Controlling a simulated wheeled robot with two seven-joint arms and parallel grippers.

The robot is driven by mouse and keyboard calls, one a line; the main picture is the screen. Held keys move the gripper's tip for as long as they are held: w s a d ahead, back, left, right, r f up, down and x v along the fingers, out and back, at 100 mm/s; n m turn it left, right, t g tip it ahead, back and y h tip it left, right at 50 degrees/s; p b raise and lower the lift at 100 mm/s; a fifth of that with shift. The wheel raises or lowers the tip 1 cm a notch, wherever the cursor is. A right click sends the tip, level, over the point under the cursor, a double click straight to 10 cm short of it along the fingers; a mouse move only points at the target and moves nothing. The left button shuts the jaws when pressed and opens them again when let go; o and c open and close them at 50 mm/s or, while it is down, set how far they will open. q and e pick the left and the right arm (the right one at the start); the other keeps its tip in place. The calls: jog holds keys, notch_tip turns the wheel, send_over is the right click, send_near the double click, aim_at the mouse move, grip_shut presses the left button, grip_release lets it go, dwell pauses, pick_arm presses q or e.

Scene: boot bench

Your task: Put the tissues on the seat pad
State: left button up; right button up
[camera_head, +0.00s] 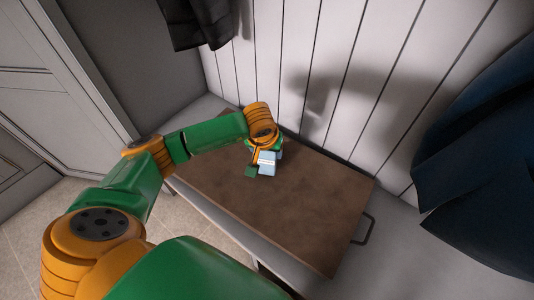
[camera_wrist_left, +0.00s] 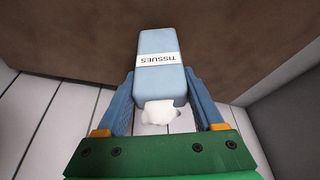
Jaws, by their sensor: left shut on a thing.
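The tissues (camera_wrist_left: 160,66) are a light-blue box with a white band reading "TISSUES" and a white tuft at one end. My left gripper (camera_head: 260,167) is shut on the box, with one blue finger along each side in the left wrist view. The box also shows in the head view (camera_head: 267,161), partly hidden by the gripper. The seat pad (camera_head: 290,215) is a flat brown rectangle on the bench, and the box is over its far left part. I cannot tell whether box and pad touch. The pad also shows in the left wrist view (camera_wrist_left: 70,35). My right gripper is not in view.
The pad's top is otherwise clear. A dark metal handle (camera_head: 364,229) stands at its right end. A white panelled wall (camera_head: 340,75) rises behind the bench. Dark blue cloth (camera_head: 485,160) hangs at the right and a dark garment (camera_head: 198,22) at the top.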

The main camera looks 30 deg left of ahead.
pick_arm(q)
jog(key=shift+f, duration=0.45)
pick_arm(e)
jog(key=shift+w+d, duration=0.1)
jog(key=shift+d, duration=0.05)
pick_arm(q)
jog(key=shift+f, duration=0.15)
jog(key=o, duration=1.3)
jog(key=shift+o, duration=0.2)
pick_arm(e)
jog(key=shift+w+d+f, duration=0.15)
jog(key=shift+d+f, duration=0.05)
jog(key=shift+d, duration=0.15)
pick_arm(q)
jog(key=shift+r, duration=0.2)
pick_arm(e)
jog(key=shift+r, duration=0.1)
pick_arm(q)
jog(key=p+v, duration=0.2)
jog(key=v, duration=1)
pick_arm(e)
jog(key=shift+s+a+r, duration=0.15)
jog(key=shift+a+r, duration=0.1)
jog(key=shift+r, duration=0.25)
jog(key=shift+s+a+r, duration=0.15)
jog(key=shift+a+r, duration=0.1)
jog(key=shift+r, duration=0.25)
